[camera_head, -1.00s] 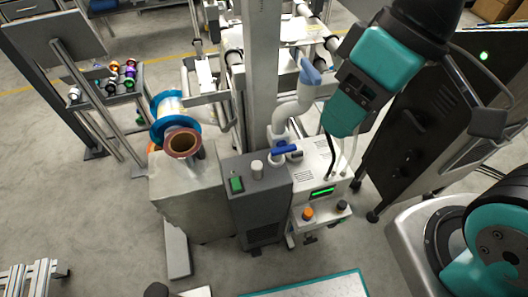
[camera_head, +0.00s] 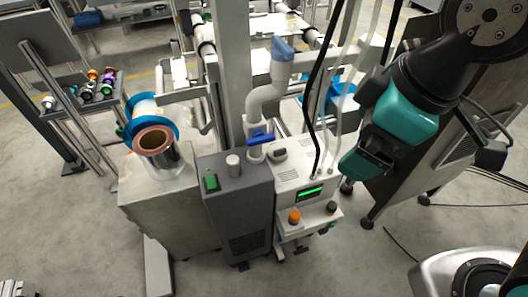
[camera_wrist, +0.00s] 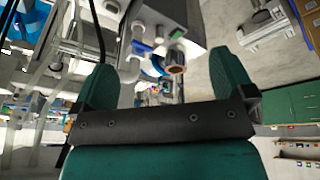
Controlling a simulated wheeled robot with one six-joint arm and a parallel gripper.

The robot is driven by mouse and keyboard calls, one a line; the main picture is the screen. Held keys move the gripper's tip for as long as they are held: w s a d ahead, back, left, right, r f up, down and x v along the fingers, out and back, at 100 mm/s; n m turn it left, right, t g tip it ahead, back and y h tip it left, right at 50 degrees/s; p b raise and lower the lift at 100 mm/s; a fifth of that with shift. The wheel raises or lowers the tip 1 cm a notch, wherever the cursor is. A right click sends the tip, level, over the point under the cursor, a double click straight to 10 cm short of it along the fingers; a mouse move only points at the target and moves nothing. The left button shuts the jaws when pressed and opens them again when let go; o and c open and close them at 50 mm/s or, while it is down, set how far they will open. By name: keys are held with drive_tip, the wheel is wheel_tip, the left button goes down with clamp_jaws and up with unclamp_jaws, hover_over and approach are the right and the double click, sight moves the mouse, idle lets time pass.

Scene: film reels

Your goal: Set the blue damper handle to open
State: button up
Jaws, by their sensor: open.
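The blue damper handle (camera_head: 261,139) is a small lever low on the white pipe (camera_head: 264,105), above the machine cabinets. It lies roughly crosswise to the upright pipe in the head view. In the wrist view a small blue part (camera_wrist: 142,47) beside a white pipe looks like the handle, but it is too small to be sure. My gripper (camera_head: 362,162) is open and empty, to the right of the handle and apart from it. Its two teal fingers frame the wrist view (camera_wrist: 166,62).
A white box (camera_head: 308,190) with a green display and an orange knob stands below the handle. A dark grey cabinet (camera_head: 236,190) with a green button is beside it. A blue-flanged reel (camera_head: 150,124) is left. Dark cables hang between my gripper and the pipe.

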drive_tip(key=w+f+n+t+h+b, duration=0.1)
drive_tip(key=w+f+n+t+b, duration=0.3)
drive_tip(key=f+n+b, duration=0.55)
drive_tip(key=n+t+y+b, duration=0.3)
drive_tip(key=n+t+b, duration=0.8)
drive_tip(key=n+b, duration=1)
approach(262, 142)
drive_tip(key=w+a+m+p, duration=0.1)
drive_tip(key=w+p, duration=0.2)
drive_tip(key=w, duration=0.1)
drive_tip(key=w+a+m+p, duration=0.1)
drive_tip(key=w+p, duration=0.2)
drive_tip(key=w, duration=0.1)
drive_tip(key=w+a+m+p, duration=0.1)
drive_tip(key=w+p, duration=0.2)
drive_tip(key=w, duration=0.1)
drive_tip(key=shift+w+a+r+m+p, duration=0.1)
drive_tip(key=shift+w+m+p, duration=0.05)
drive_tip(key=shift+m+p, duration=0.15)
drive_tip(key=shift+c, duration=0.5)
